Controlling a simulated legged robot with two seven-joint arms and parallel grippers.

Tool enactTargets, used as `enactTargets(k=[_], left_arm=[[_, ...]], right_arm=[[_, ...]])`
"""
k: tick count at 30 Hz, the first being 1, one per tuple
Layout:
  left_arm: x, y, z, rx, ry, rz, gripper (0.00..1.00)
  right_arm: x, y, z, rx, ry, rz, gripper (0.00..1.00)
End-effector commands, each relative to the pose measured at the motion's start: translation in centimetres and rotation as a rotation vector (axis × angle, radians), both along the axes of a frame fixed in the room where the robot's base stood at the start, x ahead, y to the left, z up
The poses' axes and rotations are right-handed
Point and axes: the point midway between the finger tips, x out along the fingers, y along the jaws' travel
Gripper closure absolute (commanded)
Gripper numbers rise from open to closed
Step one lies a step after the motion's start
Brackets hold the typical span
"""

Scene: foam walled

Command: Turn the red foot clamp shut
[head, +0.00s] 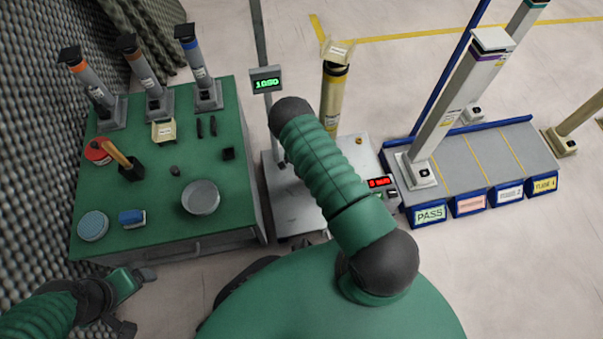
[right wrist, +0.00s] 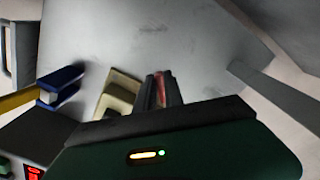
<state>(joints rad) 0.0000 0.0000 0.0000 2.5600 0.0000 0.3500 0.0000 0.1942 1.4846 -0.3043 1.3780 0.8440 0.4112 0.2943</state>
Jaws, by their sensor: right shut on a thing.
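The red foot clamp (right wrist: 161,88) shows in the right wrist view as a thin red strip between the dark fingers of my right gripper (right wrist: 160,91). The gripper is shut on it, above a grey metal plate (right wrist: 165,45). In the head view my right arm hides the clamp and the gripper.
A beige block (right wrist: 120,93) and a blue block (right wrist: 60,84) lie left of my right gripper. A green table (head: 150,215) with small columns and tools stands left. A grey rack (head: 470,165) with a tall column and labelled bins stands right.

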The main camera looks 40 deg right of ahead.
Motion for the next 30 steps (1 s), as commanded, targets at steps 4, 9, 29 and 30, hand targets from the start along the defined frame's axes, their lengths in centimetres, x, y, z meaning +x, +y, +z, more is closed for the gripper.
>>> enactTargets(k=[4,9,29,30], left_arm=[[0.0,0.0,-0.3,0.000,0.000,0.000,0.17],[0.0,0.0,-0.5,0.000,0.000,0.000,0.17],[0.0,0.0,-1.2,0.000,0.000,0.000,0.17],[0.0,0.0,-1.2,0.000,0.000,0.000,0.17]], right_arm=[[0.3,0.1,-0.1,0.000,-0.001,-0.137,1.00],[0.5,0.1,-0.1,0.000,-0.001,-0.298,1.00],[1.1,0.0,0.0,0.000,0.000,-0.735,1.00],[1.1,-0.1,0.0,0.000,0.000,-0.744,1.00]])
